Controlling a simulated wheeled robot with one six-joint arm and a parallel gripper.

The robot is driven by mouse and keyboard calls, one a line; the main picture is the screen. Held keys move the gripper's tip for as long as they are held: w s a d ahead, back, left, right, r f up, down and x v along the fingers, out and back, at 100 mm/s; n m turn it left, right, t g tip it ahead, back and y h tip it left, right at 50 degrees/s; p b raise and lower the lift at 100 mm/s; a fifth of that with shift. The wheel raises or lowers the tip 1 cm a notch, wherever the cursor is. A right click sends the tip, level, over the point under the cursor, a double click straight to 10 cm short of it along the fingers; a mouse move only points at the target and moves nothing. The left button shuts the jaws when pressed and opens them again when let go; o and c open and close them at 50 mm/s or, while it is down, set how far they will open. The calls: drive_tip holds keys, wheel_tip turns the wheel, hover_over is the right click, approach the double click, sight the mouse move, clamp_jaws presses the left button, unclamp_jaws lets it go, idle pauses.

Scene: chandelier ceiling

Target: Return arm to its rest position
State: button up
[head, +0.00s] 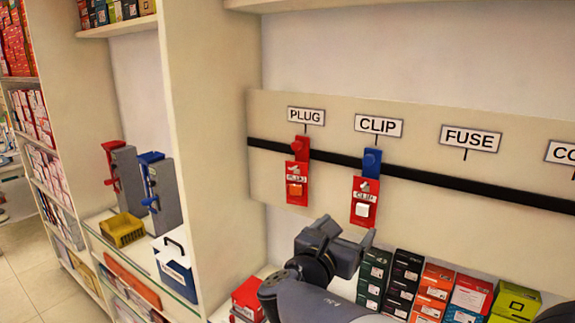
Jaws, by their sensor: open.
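My gripper (347,231) is at the lower middle of the head view, at the end of my dark grey arm (312,285). Its jaws are open and I see nothing between them. The packet hangs under a blue holder (371,162) on the black rail (420,174). A red PLUG packet (297,174) hangs to its left. The rest of my arm is partly cut off by the bottom edge.
Several small boxes (436,287) stand on the shelf right of my gripper. A red box (248,296) stands to its left. Beyond the upright panel (208,130) are a yellow bin (122,230), a blue-and-white case (174,266) and two grey devices (163,196). Open floor (35,275) shows far left.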

sight(361, 209)
drive_tip(key=p+x, duration=0.1)
drive_tip(key=x, duration=0.8)
drive_tip(key=shift+r+p, duration=0.1)
drive_tip(key=shift+p, duration=0.25)
drive_tip(key=shift+r+p, duration=0.2)
drive_tip(key=shift+p, duration=0.1)
drive_tip(key=shift+s+a+r, duration=0.2)
drive_tip(key=shift+s+a, duration=0.1)
drive_tip(key=shift+s, duration=0.15)
drive_tip(key=shift+f, duration=0.1)
